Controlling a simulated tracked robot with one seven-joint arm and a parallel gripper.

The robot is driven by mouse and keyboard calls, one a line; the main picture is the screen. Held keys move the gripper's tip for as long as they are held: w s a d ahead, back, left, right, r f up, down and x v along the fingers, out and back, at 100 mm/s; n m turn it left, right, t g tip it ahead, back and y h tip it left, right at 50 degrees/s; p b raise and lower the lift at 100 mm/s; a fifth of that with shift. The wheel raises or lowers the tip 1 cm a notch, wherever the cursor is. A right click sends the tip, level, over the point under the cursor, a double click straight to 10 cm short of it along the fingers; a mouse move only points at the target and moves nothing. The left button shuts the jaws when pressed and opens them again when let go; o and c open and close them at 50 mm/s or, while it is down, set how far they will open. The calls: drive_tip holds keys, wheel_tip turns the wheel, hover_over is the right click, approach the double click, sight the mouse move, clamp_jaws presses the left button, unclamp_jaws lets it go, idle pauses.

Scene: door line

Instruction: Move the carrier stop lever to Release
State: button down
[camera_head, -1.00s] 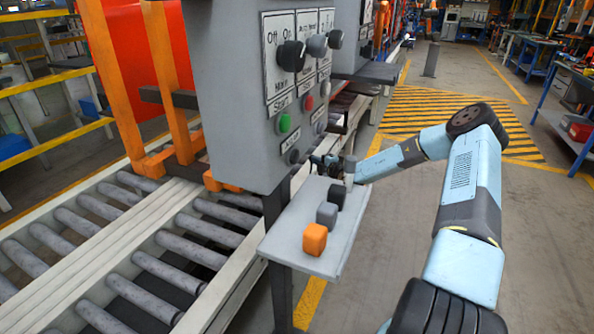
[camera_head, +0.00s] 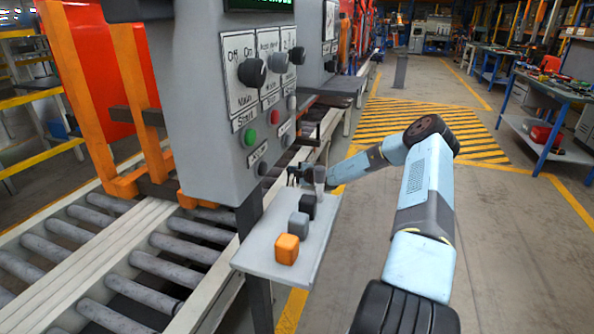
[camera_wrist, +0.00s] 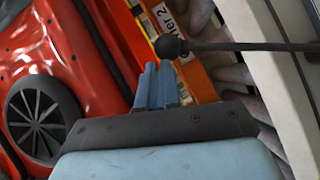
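A lever with a black ball knob (camera_wrist: 171,47) and a dark rod (camera_wrist: 245,46) shows in the wrist view, the rod running to the right edge. I take it for the carrier stop lever; I cannot make it out in the head view. My gripper (camera_wrist: 157,72) has its blue fingers close together, with nothing visible between them. Its tips point toward the knob, just below and left of it, apparently apart. In the head view my gripper (camera_head: 304,174) is small and dark beyond the shelf, beside the conveyor. No Release marking is readable.
A grey control panel (camera_head: 205,155) with knobs and buttons stands left of my arm. Below it a shelf (camera_head: 262,262) holds orange, grey and black blocks. The roller conveyor (camera_head: 180,248) runs along the left. Open floor (camera_head: 505,260) lies to the right.

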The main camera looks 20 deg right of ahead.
drive_tip(key=shift+w+d+r, duration=0.15)
drive_tip(key=shift+w+d, duration=0.05)
drive_tip(key=shift+d, duration=0.15)
drive_tip(key=s+d+r, duration=0.1)
drive_tip(key=s+r, duration=0.4)
drive_tip(key=s, duration=0.6)
drive_tip(key=shift+s+d+r, duration=0.3)
drive_tip(key=shift+s+d, duration=0.05)
drive_tip(key=shift+d, duration=0.05)
